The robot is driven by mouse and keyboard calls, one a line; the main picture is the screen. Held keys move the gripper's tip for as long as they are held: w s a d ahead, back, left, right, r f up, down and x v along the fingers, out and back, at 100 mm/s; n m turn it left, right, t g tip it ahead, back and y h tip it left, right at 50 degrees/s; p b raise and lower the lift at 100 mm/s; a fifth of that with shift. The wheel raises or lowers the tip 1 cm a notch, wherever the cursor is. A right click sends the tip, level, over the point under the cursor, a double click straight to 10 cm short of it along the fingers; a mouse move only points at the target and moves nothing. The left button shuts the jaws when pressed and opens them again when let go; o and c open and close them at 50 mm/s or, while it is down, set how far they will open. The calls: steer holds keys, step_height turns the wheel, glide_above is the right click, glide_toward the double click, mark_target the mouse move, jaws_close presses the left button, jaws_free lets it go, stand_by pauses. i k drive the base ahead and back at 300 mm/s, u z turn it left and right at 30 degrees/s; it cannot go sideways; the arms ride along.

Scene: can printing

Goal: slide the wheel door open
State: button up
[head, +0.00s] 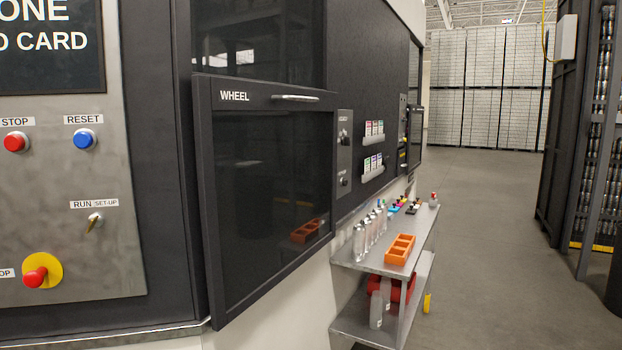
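The wheel door (270,205) is a dark glass panel in a black frame, labelled WHEEL at its top left. It stands out from the machine front in the middle of the head view. A light metal bar handle (295,98) sits on its top frame, right of the label. A dark window opening (258,45) shows above the door, and the door covers the area below it. I cannot tell from this one view how far along its travel the door is. My gripper is not in view.
A metal shelf cart (352,264) with bottles and an orange tray (399,249) stands right of the door, close to the machine. A control panel (62,200) with buttons is at left. The floor (495,220) is clear to the right, up to a dark rack (590,140).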

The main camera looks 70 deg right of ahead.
mark_target(266, 153)
steer(key=z, duration=1)
steer(key=i, duration=0.35)
steer(key=z, duration=0.25)
